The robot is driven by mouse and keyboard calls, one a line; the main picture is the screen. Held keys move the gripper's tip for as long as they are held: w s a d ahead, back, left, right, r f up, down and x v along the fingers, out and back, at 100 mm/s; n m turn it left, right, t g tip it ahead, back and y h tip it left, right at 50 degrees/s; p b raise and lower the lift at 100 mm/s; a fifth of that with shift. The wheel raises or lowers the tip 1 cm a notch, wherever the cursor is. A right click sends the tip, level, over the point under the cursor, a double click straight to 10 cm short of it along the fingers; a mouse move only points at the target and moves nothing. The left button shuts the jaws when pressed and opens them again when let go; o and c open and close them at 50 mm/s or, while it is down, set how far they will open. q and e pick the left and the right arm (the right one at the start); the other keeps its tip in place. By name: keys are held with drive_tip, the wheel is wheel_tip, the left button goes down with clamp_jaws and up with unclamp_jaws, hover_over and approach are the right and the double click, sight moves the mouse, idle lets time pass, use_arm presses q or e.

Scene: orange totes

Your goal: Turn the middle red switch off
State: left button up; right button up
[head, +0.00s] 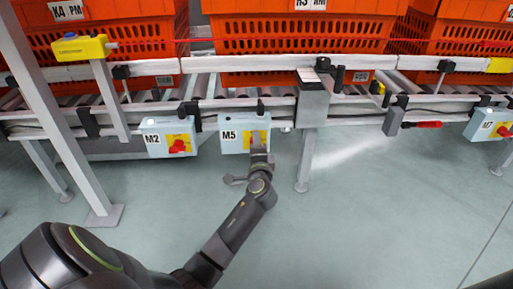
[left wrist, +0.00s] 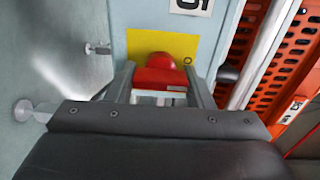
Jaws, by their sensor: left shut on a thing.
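The middle switch is on the light blue box marked M5 (head: 231,142), below the conveyor. In the left wrist view its red knob (left wrist: 160,72) sits on a yellow plate (left wrist: 190,47). My left gripper (head: 259,150) reaches up to the front of this box and hides the knob in the head view. In the left wrist view one finger stands on each side of the knob, and the gripper is shut on it. My right gripper is not in view.
Box M2 with a red knob (head: 177,146) hangs close on the left, and box M7 (head: 482,125) is at the far right. Orange totes (head: 290,35) stand on the conveyor above. A metal leg (head: 307,160) is right of M5. The floor in front is clear.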

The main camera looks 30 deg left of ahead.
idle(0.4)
use_arm(q)
drive_tip(key=o, duration=1)
drive_tip(key=shift+c, duration=0.2)
